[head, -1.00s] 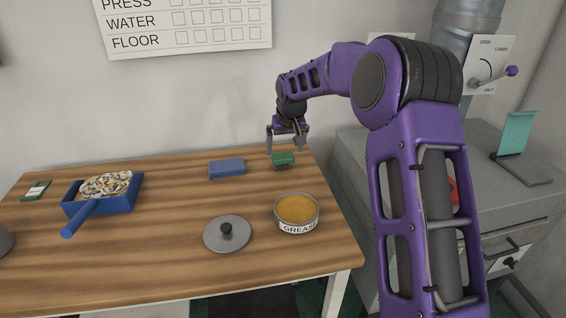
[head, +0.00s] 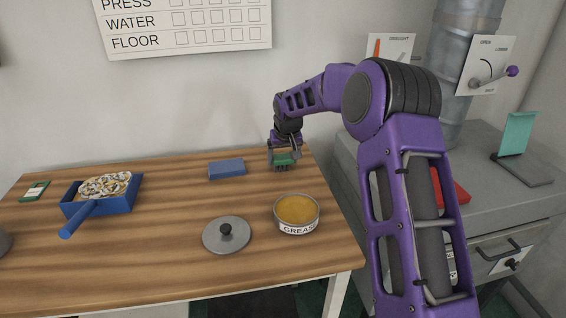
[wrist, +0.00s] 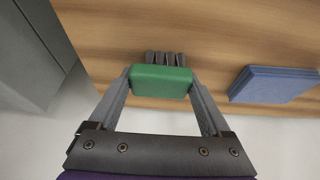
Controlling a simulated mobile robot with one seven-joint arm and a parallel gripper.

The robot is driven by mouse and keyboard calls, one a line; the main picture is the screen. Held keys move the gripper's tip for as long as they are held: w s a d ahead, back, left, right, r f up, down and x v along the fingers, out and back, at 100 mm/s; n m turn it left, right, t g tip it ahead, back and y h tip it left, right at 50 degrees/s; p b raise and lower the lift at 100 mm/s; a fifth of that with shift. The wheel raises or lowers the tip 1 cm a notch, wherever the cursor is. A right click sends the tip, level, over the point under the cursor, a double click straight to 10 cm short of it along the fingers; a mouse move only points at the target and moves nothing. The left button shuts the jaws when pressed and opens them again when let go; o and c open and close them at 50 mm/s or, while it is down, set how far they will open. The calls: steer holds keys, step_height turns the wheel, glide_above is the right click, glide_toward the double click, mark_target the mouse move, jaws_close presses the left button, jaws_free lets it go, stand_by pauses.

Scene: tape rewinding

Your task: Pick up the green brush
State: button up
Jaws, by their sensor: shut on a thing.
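The green brush (head: 282,161) is at the far right part of the wooden table. In the wrist view the brush (wrist: 161,81) shows a green block with grey bristles on its far side. My gripper (head: 283,156) is down at the brush, with one finger on each side of its green block. In the wrist view my gripper (wrist: 161,88) is shut on the block's two ends. I cannot tell whether the bristles touch the table.
A blue block (head: 227,169) lies left of the brush. A tin of grease (head: 297,214) and a grey lid (head: 227,235) are nearer the front. A blue tray (head: 120,200) stands at the left. The middle of the wooden table (head: 170,215) is clear.

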mark_target(283, 156)
steer(key=shift+c, duration=0.7)
step_height(283, 156, up, 10)
steer(key=shift+r+p, duration=0.1)
steer(key=shift+p, duration=0.65)
steer(key=o, duration=0.9)
steer(key=shift+c, duration=0.2)
steer(key=c, duration=0.6)
steer(key=shift+c, duration=0.2)
